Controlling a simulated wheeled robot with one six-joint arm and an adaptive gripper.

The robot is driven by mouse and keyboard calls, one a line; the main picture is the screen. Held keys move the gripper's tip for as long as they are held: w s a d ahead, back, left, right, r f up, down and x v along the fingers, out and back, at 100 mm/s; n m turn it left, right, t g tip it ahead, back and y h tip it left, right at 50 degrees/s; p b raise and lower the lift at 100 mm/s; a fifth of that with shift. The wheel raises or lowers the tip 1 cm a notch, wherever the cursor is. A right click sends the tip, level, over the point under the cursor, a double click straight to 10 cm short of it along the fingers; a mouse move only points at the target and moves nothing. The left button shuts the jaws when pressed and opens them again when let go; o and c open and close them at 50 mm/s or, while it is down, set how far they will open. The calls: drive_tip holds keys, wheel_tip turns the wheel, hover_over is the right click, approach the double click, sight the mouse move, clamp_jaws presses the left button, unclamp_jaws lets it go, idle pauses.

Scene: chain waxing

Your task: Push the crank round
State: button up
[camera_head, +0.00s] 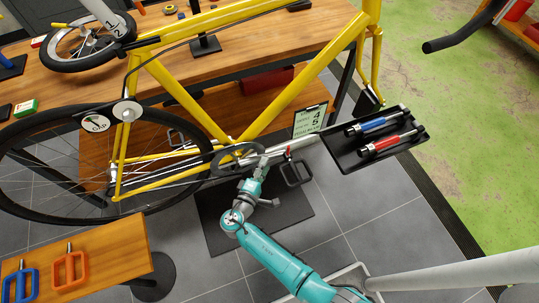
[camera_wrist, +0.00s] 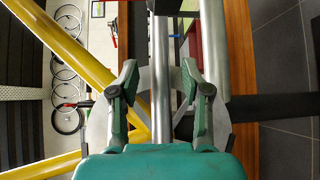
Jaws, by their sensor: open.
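The yellow bicycle (camera_head: 184,99) is held in a stand, and its round chainring (camera_head: 228,152) shows at the bottom of the frame. My gripper (camera_head: 263,162) is at the right edge of the chainring, and the crank arm is hard to make out behind it. A dark pedal-like loop (camera_head: 297,182) shows just right of my gripper. In the wrist view my gripper (camera_wrist: 160,84) has its two fingers apart. A silver bar (camera_wrist: 161,65) runs behind the gap between them; I cannot tell whether anything touches the fingers. A grey curved part (camera_wrist: 98,122) shows behind the fingers.
A black tray (camera_head: 375,158) with a blue-handled and a red-handled tool is at right. A small card (camera_head: 310,120) stands beside it. A wooden side table (camera_head: 120,245) with blue and orange looped tools is at lower left. A workbench (camera_head: 255,45) runs behind the bicycle.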

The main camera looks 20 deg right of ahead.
sight(269, 156)
drive_tip(key=shift+x, duration=2.6)
clamp_jaws()
